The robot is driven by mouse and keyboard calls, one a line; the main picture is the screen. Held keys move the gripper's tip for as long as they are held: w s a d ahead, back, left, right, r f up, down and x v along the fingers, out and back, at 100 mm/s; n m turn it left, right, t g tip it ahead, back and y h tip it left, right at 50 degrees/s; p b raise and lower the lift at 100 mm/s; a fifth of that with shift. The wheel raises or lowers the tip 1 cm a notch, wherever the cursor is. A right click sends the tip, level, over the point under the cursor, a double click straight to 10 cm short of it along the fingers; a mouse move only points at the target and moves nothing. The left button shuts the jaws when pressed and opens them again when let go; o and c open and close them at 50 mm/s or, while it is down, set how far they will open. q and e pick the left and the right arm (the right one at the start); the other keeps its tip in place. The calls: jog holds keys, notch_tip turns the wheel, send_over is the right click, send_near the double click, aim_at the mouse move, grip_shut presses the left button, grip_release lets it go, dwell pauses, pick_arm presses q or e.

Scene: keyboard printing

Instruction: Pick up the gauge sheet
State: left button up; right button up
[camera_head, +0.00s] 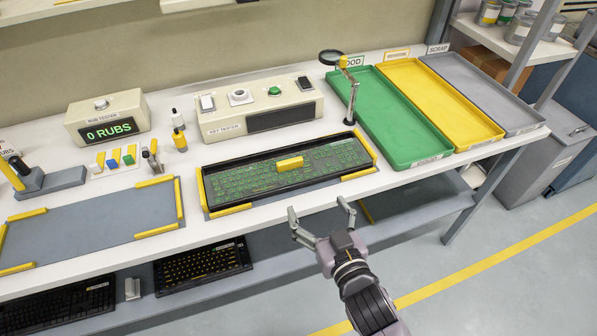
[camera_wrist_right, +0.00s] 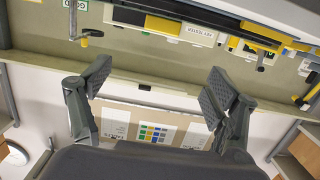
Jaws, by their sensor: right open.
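A green see-through sheet (camera_head: 335,158) with a yellow grip block (camera_head: 289,163) lies over a black keyboard (camera_head: 212,190) on the bench; it appears to be the gauge sheet. My right gripper (camera_head: 318,208) is open and empty, in front of the bench edge, below and slightly right of the yellow block in the head view. It is apart from the sheet. In the right wrist view its two fingers (camera_wrist_right: 157,80) are spread wide with nothing between them. I cannot make out the sheet clearly there. My left gripper is not in view.
Yellow corner stops surround the keyboard. Behind it stands the key tester (camera_head: 258,108). Green (camera_head: 415,160), yellow (camera_head: 490,139) and grey trays (camera_head: 525,127) lie to the right, with a magnifier (camera_head: 352,100) nearby. An empty grey mat (camera_head: 95,222) is left. More keyboards (camera_head: 203,265) lie on the lower shelf.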

jog(key=p, duration=0.2)
send_near(291, 163)
jog(key=x, duration=0.4)
jog(key=shift+w+r, duration=0.15)
jog(key=shift+r, duration=0.05)
jog(key=shift+w+a+f, duration=0.1)
jog(key=shift+w+a, duration=0.1)
jog(key=shift+w, duration=0.35)
jog(key=x, duration=0.4)
jog(key=shift+f, duration=0.25)
jog(key=shift+s, duration=0.1)
jog(key=shift+c, duration=0.3)
jog(key=c, duration=1.6)
